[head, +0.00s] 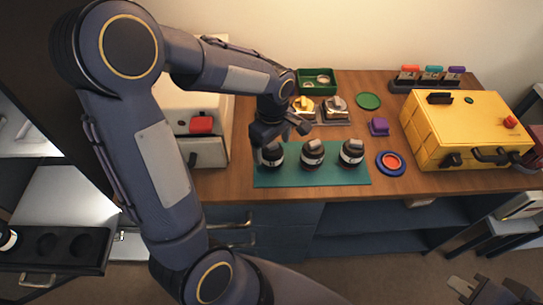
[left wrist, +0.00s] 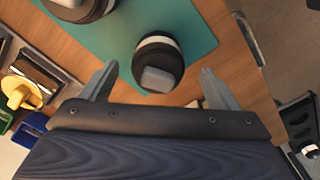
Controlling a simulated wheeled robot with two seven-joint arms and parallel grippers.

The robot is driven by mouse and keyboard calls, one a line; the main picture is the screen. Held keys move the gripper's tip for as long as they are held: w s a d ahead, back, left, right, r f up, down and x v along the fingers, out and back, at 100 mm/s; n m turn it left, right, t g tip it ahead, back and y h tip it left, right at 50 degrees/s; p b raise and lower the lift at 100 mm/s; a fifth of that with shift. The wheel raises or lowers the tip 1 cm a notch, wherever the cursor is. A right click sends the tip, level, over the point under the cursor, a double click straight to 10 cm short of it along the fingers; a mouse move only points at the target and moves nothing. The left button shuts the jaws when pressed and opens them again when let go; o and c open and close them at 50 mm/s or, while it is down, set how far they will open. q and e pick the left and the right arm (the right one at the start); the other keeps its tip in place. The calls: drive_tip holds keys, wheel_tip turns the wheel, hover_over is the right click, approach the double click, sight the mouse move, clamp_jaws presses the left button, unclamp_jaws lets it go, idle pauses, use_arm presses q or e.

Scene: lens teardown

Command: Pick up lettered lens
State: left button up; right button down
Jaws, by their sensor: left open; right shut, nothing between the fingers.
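Three dark lenses with pale bands stand in a row on the teal mat (head: 262,180): a left lens (head: 270,157), a middle lens (head: 312,154) and a right lens (head: 351,152). I cannot read any letter on them. My left gripper (head: 290,131) is open above the left end of the row. In the left wrist view, one lens (left wrist: 158,62) with a grey patch on top shows between and beyond the open fingertips of my left gripper (left wrist: 158,70). A second lens (left wrist: 82,8) is cut off at the top. My right gripper (head: 494,291) is shut and empty, low at the right.
A green tray (head: 316,88) and metal blocks (head: 335,108) lie behind the mat. A white machine (head: 200,140) is at the left.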

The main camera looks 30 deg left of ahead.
use_arm(q)
wheel_tip(320, 180, down, 5)
drive_tip(key=shift+w+f+p, duration=0.1)
drive_tip(key=shift+p, duration=0.2)
drive_tip(key=shift+a, duration=0.1)
drive_tip(key=shift+c, duration=0.4)
drive_tip(key=c, duration=1)
